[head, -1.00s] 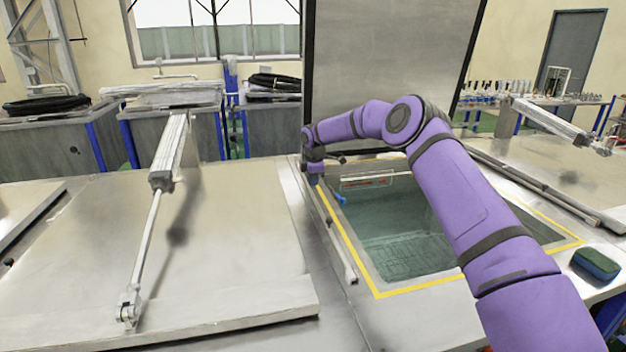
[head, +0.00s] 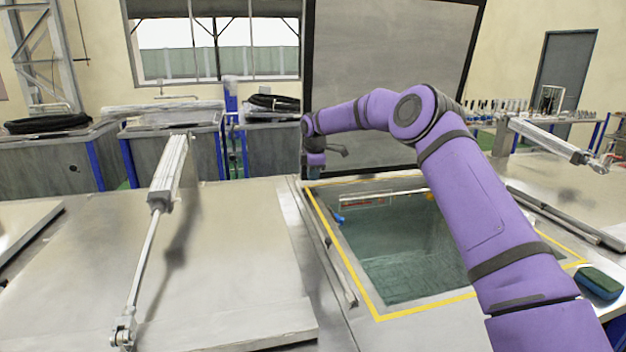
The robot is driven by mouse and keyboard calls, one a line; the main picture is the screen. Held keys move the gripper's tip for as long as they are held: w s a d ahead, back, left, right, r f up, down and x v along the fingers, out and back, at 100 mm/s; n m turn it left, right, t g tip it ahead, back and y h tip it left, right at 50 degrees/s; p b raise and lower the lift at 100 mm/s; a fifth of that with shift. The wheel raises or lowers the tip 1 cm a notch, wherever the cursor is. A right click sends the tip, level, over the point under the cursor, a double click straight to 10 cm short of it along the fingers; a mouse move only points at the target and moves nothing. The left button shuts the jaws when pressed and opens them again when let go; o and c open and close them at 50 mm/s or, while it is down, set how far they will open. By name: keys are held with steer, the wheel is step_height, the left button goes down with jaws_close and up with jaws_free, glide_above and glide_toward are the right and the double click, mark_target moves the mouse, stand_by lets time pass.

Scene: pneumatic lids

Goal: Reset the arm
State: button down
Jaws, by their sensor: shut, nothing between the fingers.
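My purple arm (head: 465,200) reaches from the lower right across an open tank and bends over at its elbow. My gripper (head: 315,174) hangs at the arm's far end, pointing down near the tank's far left corner. It is small in view; it is shut, and nothing shows in it. The open tank (head: 410,270) has a yellow-edged rim and holds greenish water. Its grey lid (head: 395,60) stands upright behind the arm. My forearm hides part of the tank's right side.
A closed metal lid (head: 230,260) with a pneumatic cylinder (head: 168,175) lies on the left. Another cylinder (head: 545,138) is at the right. A green-and-blue sponge-like block (head: 598,283) sits on the right edge. A blue item (head: 340,219) is at the tank's left rim.

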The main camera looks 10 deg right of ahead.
steer(key=s+a+r+m+t+h, duration=0.1)
steer(key=s+r+m, duration=0.4)
steer(key=s+r, duration=1.45)
steer(key=s+d+r+m, duration=0.2)
steer(key=s+r, duration=0.1)
steer(key=s, duration=0.5)
steer(key=s+d+r+m, duration=0.1)
steer(key=s+r+m, duration=0.2)
steer(key=s, duration=0.6)
steer(key=s+d+f+m, duration=0.1)
steer(key=s+f+m, duration=0.1)
steer(key=s, duration=0.6)
steer(key=s+d+f+m+t, duration=0.1)
steer(key=s+d+f+m, duration=0.1)
steer(key=s, duration=0.7)
steer(key=s+d+f+m+t+y, duration=0.1)
steer(key=s+m, duration=0.3)
steer(key=s, duration=0.5)
steer(key=shift+s+d+f, duration=0.15)
steer(key=shift+d+f, duration=0.05)
steer(key=shift+f, duration=0.5)
